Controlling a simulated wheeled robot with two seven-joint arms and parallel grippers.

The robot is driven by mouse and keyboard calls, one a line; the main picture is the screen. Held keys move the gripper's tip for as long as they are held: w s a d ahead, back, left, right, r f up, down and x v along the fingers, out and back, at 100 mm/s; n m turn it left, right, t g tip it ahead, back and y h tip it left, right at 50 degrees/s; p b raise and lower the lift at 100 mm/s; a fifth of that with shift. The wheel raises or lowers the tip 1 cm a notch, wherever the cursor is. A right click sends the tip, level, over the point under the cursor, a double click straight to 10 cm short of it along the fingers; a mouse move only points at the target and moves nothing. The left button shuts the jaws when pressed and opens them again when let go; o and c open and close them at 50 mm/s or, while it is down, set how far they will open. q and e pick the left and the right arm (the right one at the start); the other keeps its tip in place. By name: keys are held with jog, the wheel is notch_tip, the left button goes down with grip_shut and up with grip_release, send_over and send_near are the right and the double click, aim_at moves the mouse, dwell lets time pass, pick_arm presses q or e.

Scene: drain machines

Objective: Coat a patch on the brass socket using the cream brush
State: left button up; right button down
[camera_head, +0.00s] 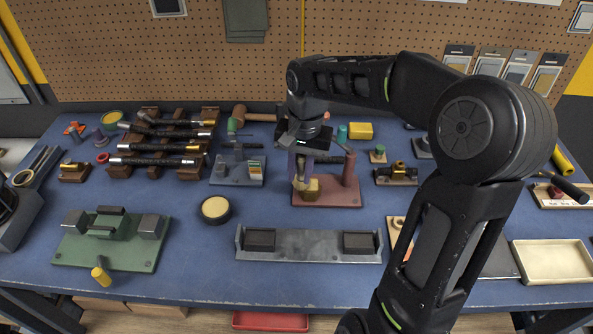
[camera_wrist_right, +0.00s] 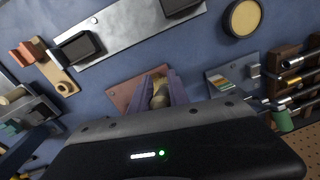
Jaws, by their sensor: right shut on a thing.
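My right gripper (camera_head: 300,178) is above the red-brown stand (camera_head: 335,198), pointing down. In the right wrist view its two purple-grey fingers (camera_wrist_right: 160,90) are shut on the cream brush (camera_wrist_right: 159,86), whose pale tan bristles show between them; the fingers hide part of it. The brush's tan end (camera_head: 308,189) also shows low over the stand; whether it touches is unclear. Which brass end is meant cannot be told. My left gripper is not in view.
A round tin of cream (camera_head: 215,208) stands left of the stand. A grey metal tray (camera_head: 310,255) with two black blocks lies in front. A green fixture (camera_head: 112,245) stands front left. A cream tray (camera_head: 553,262) is at the right. Bare blue table shows around the tin.

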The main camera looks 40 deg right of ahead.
jog(key=shift+s+d, duration=0.7)
jog(key=shift+d, duration=0.15)
jog(key=shift+d, duration=0.1)
jog(key=shift+s+d, duration=0.9)
jog(key=shift+d, duration=0.2)
jog(key=shift+f, duration=0.15)
jog(key=shift+w+a, duration=0.45)
jog(key=shift+a, duration=0.2)
jog(key=shift+w+a, duration=0.45)
jog(key=shift+a, duration=0.15)
